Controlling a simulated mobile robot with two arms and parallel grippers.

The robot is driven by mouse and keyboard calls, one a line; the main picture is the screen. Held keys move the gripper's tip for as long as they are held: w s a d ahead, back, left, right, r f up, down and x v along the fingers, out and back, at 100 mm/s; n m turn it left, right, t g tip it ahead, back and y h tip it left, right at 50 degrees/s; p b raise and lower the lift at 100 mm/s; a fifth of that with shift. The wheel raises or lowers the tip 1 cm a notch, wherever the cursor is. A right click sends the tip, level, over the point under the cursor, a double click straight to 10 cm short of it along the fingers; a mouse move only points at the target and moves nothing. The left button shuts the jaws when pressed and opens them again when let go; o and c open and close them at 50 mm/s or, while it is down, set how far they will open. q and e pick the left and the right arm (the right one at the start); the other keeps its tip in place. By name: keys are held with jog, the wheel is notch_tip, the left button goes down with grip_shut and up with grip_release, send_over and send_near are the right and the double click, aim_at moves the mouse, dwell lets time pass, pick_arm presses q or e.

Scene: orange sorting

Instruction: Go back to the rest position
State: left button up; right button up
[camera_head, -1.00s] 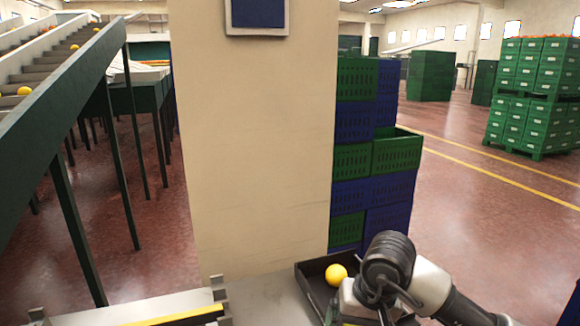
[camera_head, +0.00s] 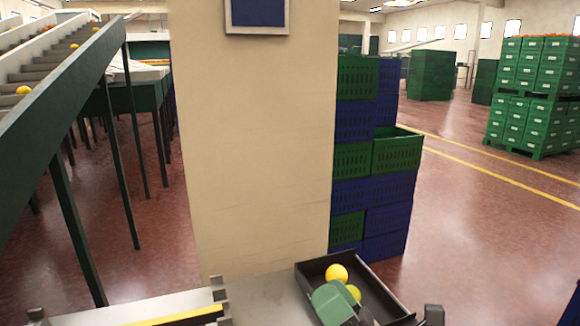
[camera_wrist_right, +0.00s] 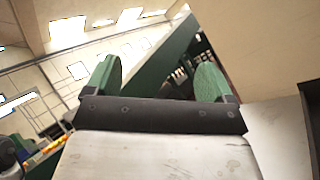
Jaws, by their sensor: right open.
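My right gripper (camera_head: 334,304) shows at the bottom of the head view, with a green finger in front of the dark tray. In the right wrist view its two green fingers (camera_wrist_right: 160,80) stand wide apart with nothing between them. The dark tray (camera_head: 384,290) sits on the light worktop and holds a yellow-orange fruit (camera_head: 337,272) and a yellower-green fruit (camera_head: 353,293). The green finger partly hides the second fruit and the tray's near left part. My left gripper is not in view.
A beige pillar (camera_head: 255,150) stands behind the worktop (camera_head: 265,300). Green and blue crates (camera_head: 397,150) are stacked right of it. A sloping conveyor (camera_head: 50,105) carrying fruit is at left. The red floor (camera_head: 450,230) at right is open.

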jog(key=w+d+f+m+t+h, duration=0.1)
jog(key=d+f+m+h, duration=0.3)
jog(key=m+h, duration=0.3)
jog(key=d+f+m+t+h, duration=0.1)
jog(key=d+f+m+h, duration=0.25)
jog(key=m+h, duration=0.4)
jog(key=s+d+f+m+g+h, duration=0.1)
jog(key=s+d+f+m+g, duration=0.25)
jog(key=f+m, duration=0.3)
jog(key=s+d+f+m+g+h, duration=0.2)
jog(key=s+d+f+m+g, duration=0.15)
jog(key=f+m, duration=0.3)
jog(key=s+f+m+g+y, duration=0.1)
jog(key=s+f+m+g, duration=0.5)
jog(key=s+f+g, duration=0.6)
jog(key=s+f+t, duration=0.1)
jog(key=s+f, duration=0.2)
jog(key=f, duration=2.1)
jog(key=s+d+f+g, duration=0.1)
jog(key=s+d+f, duration=0.1)
jog(key=s+f, duration=1.3)
jog(key=shift+s+d+n, duration=0.35)
jog(key=shift+s+d, duration=0.05)
jog(key=shift+s, duration=0.1)
